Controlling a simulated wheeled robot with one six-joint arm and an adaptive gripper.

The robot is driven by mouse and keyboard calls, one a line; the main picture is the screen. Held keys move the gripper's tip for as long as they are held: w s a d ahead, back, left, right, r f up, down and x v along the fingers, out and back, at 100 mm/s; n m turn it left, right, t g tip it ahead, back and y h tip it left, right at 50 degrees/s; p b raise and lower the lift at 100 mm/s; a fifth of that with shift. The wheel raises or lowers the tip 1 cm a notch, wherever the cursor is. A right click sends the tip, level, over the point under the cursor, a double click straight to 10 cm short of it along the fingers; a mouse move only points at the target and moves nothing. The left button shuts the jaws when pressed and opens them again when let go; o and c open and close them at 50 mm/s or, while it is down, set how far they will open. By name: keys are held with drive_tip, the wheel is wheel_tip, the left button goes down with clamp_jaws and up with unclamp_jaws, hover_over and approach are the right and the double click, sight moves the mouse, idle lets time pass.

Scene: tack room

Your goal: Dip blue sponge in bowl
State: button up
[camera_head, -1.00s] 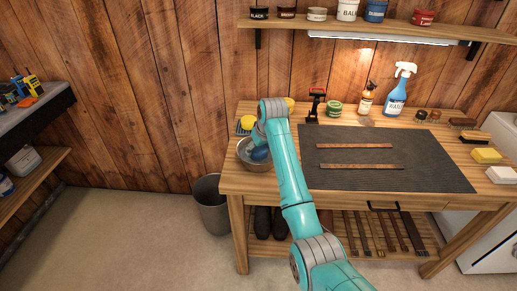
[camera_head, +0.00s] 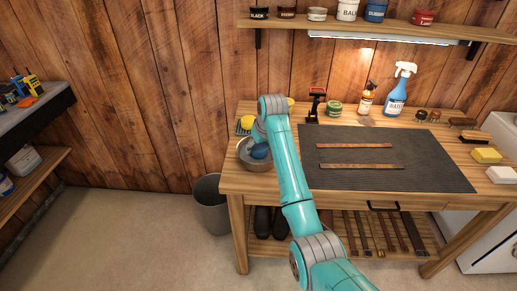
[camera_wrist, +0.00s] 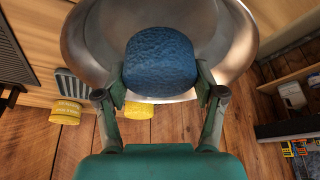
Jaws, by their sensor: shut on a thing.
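The blue sponge (camera_wrist: 160,62) is held between the two fingers of my gripper (camera_wrist: 160,78) in the wrist view. It is over or inside the metal bowl (camera_wrist: 85,45), and the bowl's rim shows around it. In the head view the blue sponge (camera_head: 260,151) shows within the bowl (camera_head: 247,163) at the left end of the workbench, below my wrist. My arm partly hides the gripper there. I cannot tell whether the sponge touches the bowl's bottom or any liquid.
A dark mat (camera_head: 390,150) with two leather straps covers the middle of the workbench (camera_head: 232,184). A blue spray bottle (camera_head: 396,95) stands at the back. A grey bin (camera_head: 211,210) stands on the floor at left.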

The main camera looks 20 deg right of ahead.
wheel_tip(320, 180, up, 12)
idle(1.1)
idle(0.4)
